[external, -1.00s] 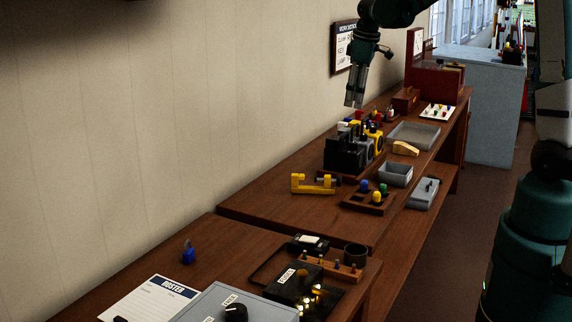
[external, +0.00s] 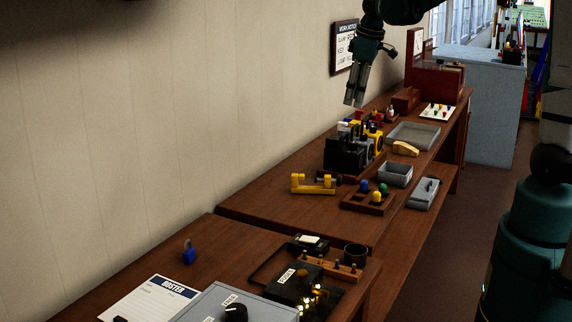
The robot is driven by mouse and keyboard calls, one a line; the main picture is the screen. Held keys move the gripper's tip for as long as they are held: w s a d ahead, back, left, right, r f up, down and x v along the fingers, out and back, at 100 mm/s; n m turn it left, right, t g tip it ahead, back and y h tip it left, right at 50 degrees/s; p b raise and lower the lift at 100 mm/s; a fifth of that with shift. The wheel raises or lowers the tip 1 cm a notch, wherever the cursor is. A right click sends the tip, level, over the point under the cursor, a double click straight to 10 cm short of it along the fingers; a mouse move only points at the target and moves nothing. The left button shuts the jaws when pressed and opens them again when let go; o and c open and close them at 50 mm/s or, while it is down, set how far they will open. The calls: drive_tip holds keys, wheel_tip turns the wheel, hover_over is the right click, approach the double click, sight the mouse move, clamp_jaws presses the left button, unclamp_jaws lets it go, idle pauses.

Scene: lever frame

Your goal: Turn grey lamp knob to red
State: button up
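A grey box (external: 205,302) with a black knob (external: 236,312) and small white labels stands at the bottom edge, partly cut off. I cannot tell if this is the lamp knob of the task, or read its setting. The lever frame (external: 345,155), with black, grey and yellow blocks side by side, stands on the far bench; its small details are unclear. My gripper (external: 354,98) hangs above and behind the lever frame in the picture, fingers pointing down and slightly left. It appears apart from the frame and empty. Its finger gap is too small to judge.
A yellow clamp-like piece (external: 313,187), a tray with coloured pegs (external: 368,203), a grey bin (external: 396,173) and a flat grey tray (external: 414,136) lie around the frame. A black box (external: 293,285) stands on the near bench. Bare wood shows at the near bench's left.

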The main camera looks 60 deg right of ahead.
drive_tip(key=shift+d, duration=0.1)
drive_tip(key=g+y+p, duration=0.1)
drive_tip(key=g+p, duration=0.1)
hover_over(364, 134)
drive_tip(key=shift+n, duration=0.4)
wheel_tip(364, 134, down, 12)
drive_tip(key=shift+w+d, duration=0.1)
drive_tip(key=shift+d, duration=0.05)
drive_tip(key=shift+f, duration=0.1)
drive_tip(key=shift+f+p, duration=0.35)
drive_tip(key=shift+f, duration=3.45)
drive_tip(key=shift+c, duration=0.6)
drive_tip(key=c, duration=0.8)
